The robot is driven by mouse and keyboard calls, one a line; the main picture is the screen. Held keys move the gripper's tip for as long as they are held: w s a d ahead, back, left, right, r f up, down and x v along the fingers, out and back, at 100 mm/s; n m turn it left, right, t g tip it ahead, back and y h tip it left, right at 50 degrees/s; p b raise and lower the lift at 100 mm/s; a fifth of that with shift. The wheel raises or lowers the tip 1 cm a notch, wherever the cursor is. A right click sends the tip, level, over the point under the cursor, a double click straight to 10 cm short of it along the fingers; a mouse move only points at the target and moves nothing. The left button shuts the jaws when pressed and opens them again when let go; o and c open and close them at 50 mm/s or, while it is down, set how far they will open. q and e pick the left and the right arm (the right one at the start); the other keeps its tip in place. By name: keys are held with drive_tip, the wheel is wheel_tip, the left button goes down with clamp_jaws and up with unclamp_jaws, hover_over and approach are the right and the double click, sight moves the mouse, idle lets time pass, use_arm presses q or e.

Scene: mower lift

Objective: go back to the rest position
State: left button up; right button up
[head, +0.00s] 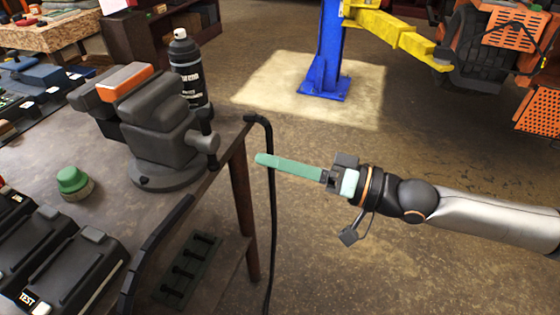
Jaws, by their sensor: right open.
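My right gripper (298,170) is at the middle of the head view, on the arm that comes in from the right. It is open, with a long pale green finger pointing left toward the workbench (105,215). The finger is seen nearly edge-on, so the gap between the jaws is hard to see. I see nothing held in it. In the picture its tip lies just right of the bench edge and overlaps a black hanging cable (271,225). My left gripper is not in view.
A grey vise (165,135) and a black spray can (187,70) stand on the bench, with a green-topped knob (72,182) and dark cases (70,265) nearby. A blue lift post (330,45) with a yellow arm (405,40) and an orange mower (490,50) are behind. Open floor (450,140) lies between.

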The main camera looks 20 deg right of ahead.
idle(0.3)
drive_tip(key=s+a+f+n+t+h, duration=0.1)
drive_tip(key=a+f+h, duration=0.15)
drive_tip(key=f, duration=0.75)
drive_tip(key=s+a+f+h, duration=0.1)
drive_tip(key=f+h, duration=0.2)
drive_tip(key=f, duration=0.7)
drive_tip(key=s+d+f+g+h, duration=0.25)
drive_tip(key=s+f, duration=0.25)
drive_tip(key=f, duration=0.3)
drive_tip(key=s+d+f+g+h, duration=0.1)
drive_tip(key=s+d+f+h, duration=0.3)
drive_tip(key=s+f, duration=0.3)
use_arm(q)
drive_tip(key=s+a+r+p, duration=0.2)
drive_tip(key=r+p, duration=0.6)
drive_tip(key=p, duration=0.4)
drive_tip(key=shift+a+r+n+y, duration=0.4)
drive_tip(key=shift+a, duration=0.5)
use_arm(e)
drive_tip(key=d+r+m+t, duration=0.1)
drive_tip(key=d+r, duration=0.2)
drive_tip(key=r, duration=0.5)
drive_tip(key=shift+w+r+h, duration=0.15)
drive_tip(key=shift+r+h, duration=0.05)
drive_tip(key=shift+h, duration=0.2)
